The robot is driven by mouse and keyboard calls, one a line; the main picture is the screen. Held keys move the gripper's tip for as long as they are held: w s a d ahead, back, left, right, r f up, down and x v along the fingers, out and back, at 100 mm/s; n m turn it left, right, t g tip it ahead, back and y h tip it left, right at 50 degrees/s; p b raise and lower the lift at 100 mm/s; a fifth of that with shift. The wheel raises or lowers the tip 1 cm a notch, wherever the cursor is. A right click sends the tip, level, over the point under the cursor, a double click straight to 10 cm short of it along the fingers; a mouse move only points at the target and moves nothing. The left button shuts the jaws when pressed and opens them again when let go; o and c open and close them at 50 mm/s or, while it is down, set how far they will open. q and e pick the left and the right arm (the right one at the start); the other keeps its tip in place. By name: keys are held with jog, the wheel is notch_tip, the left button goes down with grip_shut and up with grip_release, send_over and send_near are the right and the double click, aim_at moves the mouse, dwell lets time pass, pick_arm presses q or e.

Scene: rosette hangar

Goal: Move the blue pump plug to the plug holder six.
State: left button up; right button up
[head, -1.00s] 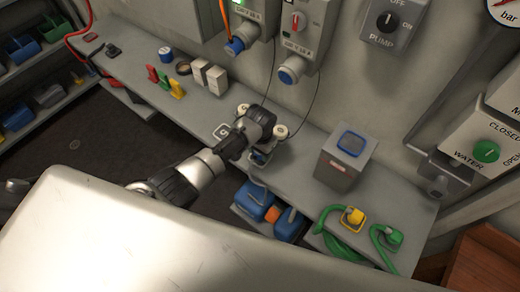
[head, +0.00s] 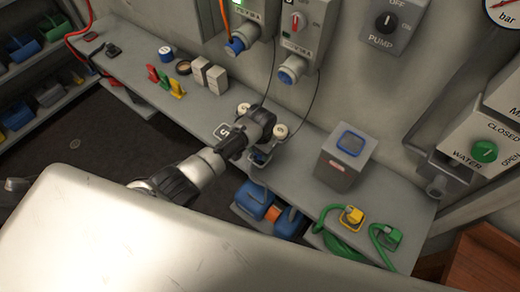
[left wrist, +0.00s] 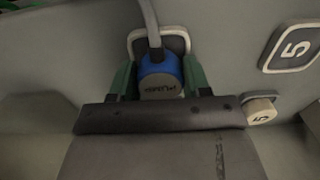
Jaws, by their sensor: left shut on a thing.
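The blue pump plug (left wrist: 160,88), with a grey end face and dark lettering, shows in the left wrist view between green fingers. My left gripper (left wrist: 158,76) is shut on it. A grey cable runs up from the plug. A pale-rimmed square frame (left wrist: 177,34) is right behind the plug; I cannot tell whether they touch. In the head view my left gripper (head: 256,140) is over the bench by the wall, hiding most of the plug. A plate marked 5 (left wrist: 292,46) is to the right in the wrist view. I see no plate marked six. My right gripper is not in view.
Two pale round knobs (head: 280,130) flank the gripper on the bench (head: 300,165). A grey box with a blue-framed top (head: 345,160) stands to the right. Yellow and green plugs (head: 352,216) with green hose lie at the right end. Small coloured blocks (head: 165,82) stand to the left.

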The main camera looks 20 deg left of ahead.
pick_arm(q)
jog(key=shift+f, duration=0.45)
dwell(0.3)
jog(key=o, duration=1.3)
jog(key=shift+c, duration=0.2)
